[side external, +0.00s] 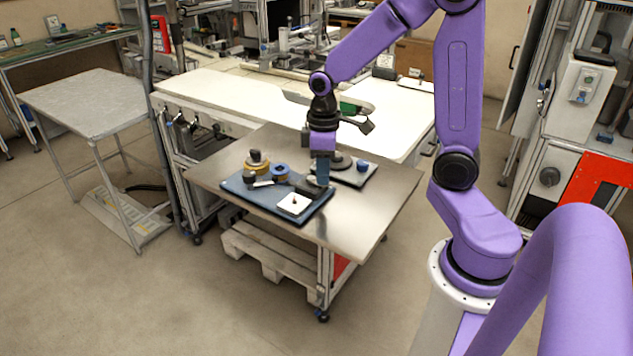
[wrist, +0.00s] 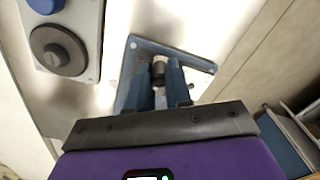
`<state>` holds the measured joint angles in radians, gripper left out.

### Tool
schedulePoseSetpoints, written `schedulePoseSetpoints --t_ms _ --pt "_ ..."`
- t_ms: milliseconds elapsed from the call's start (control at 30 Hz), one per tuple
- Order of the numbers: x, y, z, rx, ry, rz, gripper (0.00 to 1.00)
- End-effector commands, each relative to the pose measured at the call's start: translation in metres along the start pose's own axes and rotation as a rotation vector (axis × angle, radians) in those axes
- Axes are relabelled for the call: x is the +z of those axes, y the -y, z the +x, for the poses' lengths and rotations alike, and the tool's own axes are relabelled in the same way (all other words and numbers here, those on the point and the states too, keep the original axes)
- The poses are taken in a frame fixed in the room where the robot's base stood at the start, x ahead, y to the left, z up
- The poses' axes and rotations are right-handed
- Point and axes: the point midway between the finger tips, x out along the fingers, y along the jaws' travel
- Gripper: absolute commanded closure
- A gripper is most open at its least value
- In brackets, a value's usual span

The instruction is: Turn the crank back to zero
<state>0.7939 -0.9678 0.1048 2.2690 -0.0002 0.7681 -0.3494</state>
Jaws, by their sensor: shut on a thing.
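My gripper (side external: 321,183) is low over the right part of a blue board (side external: 240,186) on the metal table. In the wrist view its blue fingers (wrist: 167,82) are closed on a dark grey cylindrical knob (wrist: 159,72), which looks like the crank's handle. A dark piece (side external: 308,188) shows beside the fingertips in the side view. The fingers hide most of the crank, and I cannot read its angle or a zero mark. On the board are a yellow reel (side external: 257,166) with a dark top, a blue reel (side external: 280,172) and a white square plate (side external: 294,204).
Behind my gripper is a light plate (side external: 369,177) with a dark disc (side external: 341,160) and a blue knob (side external: 362,166). The disc also shows in the wrist view (wrist: 58,50). Bare metal table top (side external: 370,218) lies to the right.

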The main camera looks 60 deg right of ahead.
Motion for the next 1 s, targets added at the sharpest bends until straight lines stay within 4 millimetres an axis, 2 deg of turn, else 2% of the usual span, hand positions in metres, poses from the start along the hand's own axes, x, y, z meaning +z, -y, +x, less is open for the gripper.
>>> schedulePoseSetpoints --t_ms 1000 --pt "0.003 -0.017 0.000 0.001 -0.003 0.002 1.00"
